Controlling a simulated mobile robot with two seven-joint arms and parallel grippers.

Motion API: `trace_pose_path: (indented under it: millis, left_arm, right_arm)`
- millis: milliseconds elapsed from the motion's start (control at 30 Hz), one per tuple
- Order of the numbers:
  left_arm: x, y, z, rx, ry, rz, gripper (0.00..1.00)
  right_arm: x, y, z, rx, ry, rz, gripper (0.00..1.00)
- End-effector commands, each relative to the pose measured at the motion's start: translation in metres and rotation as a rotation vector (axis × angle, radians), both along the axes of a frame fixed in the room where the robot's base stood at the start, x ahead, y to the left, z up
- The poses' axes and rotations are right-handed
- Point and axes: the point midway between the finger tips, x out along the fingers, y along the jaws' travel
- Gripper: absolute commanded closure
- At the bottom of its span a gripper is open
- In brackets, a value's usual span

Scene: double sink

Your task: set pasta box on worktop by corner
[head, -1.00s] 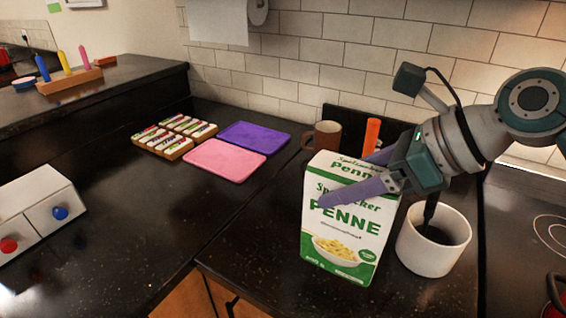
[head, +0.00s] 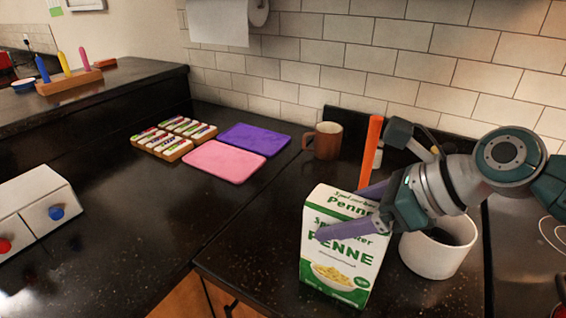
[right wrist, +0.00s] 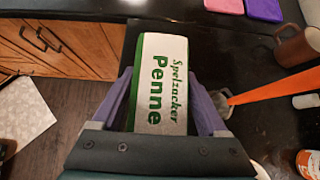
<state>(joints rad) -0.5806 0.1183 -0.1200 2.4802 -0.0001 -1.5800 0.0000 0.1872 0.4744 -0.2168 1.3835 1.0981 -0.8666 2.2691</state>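The pasta box (head: 335,270), white and green with "Penne" lettering, is upright on or just above the dark worktop (head: 245,240); I cannot tell whether its base touches. It also shows from above in the right wrist view (right wrist: 160,85). My right gripper (head: 350,210) is shut on the box, with one purple finger across its front and the other behind. In the right wrist view the fingers lie along both sides of the box. The worktop's front corner is just left of the box's base. My left gripper is not in view.
A white pot (head: 438,255) stands close right of the box. Behind are an orange upright object (head: 370,150) and a brown mug (head: 325,140). Pink (head: 223,162) and purple (head: 255,138) trays lie back left. The worktop between trays and box is clear.

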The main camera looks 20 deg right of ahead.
Motion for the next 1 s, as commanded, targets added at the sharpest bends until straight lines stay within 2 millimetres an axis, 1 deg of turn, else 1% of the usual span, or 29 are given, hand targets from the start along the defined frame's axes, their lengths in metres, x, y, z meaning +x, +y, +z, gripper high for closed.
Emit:
trace_pose_path:
  millis: [33,167,200,400,533,667,800,1000]
  left_arm:
    - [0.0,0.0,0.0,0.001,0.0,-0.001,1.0]
    - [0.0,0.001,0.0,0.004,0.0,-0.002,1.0]
    - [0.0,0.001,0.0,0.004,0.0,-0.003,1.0]
    - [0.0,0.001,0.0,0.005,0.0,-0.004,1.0]
    - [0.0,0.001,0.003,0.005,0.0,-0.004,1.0]
    - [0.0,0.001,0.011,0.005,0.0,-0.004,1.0]
    - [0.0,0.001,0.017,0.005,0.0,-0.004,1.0]
    - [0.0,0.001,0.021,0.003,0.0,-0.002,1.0]
  right_arm:
    - [0.0,0.0,0.0,0.0,0.0,0.0,0.17]
    - [0.0,0.0,0.0,0.0,0.0,0.0,0.02]
    - [0.0,0.0,0.0,0.0,0.0,0.0,0.0]
    - [0.0,0.0,0.0,-0.001,0.0,0.001,0.0]
    - [-0.003,-0.003,0.007,-0.001,0.0,0.001,0.0]
    - [-0.016,-0.014,0.023,-0.002,0.001,0.001,0.0]
    - [-0.034,-0.03,0.046,-0.004,0.001,0.002,0.0]
    - [-0.056,-0.049,0.071,-0.002,0.002,0.001,0.0]
